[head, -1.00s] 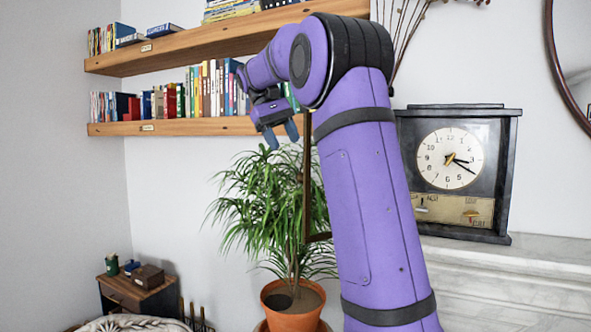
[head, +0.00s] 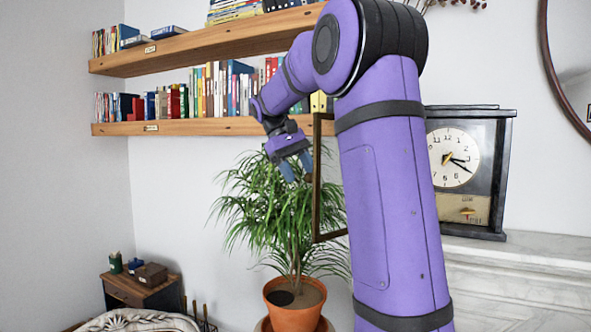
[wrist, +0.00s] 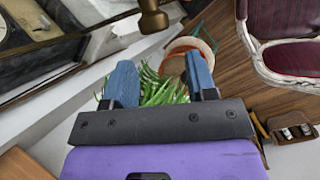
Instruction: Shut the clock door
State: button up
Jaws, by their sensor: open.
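The dark clock (head: 503,165) stands on the mantel, its white dial (head: 455,157) uncovered and partly hidden by my arm. Its door (head: 317,190) is a brown-edged frame swung out wide to the left; my arm hides its hinge side. My gripper (head: 297,168) is open and empty, just left of the door's free edge; contact cannot be told. In the wrist view, the blue fingers (wrist: 161,82) are apart with leaves beyond them. A bronze knob-like piece (wrist: 152,18) shows at the top, and part of the clock (wrist: 30,25) at upper left.
A potted plant (head: 295,300) stands below my gripper. Book shelves (head: 190,127) run along the wall behind it. A marble mantel (head: 530,250) is at right. The wrist view also shows a dark red seat (wrist: 285,60) at right.

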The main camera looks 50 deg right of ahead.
jog(key=shift+s+a, duration=0.1)
jog(key=shift+s, duration=0.3)
grip_shut()
dwell(0.9)
grip_release()
jog(key=shift+r, duration=0.1)
jog(key=v, duration=1)
jog(key=shift+a+r, duration=0.2)
jog(key=shift+r, duration=0.05)
jog(key=shift+w+r, duration=0.1)
dwell(0.4)
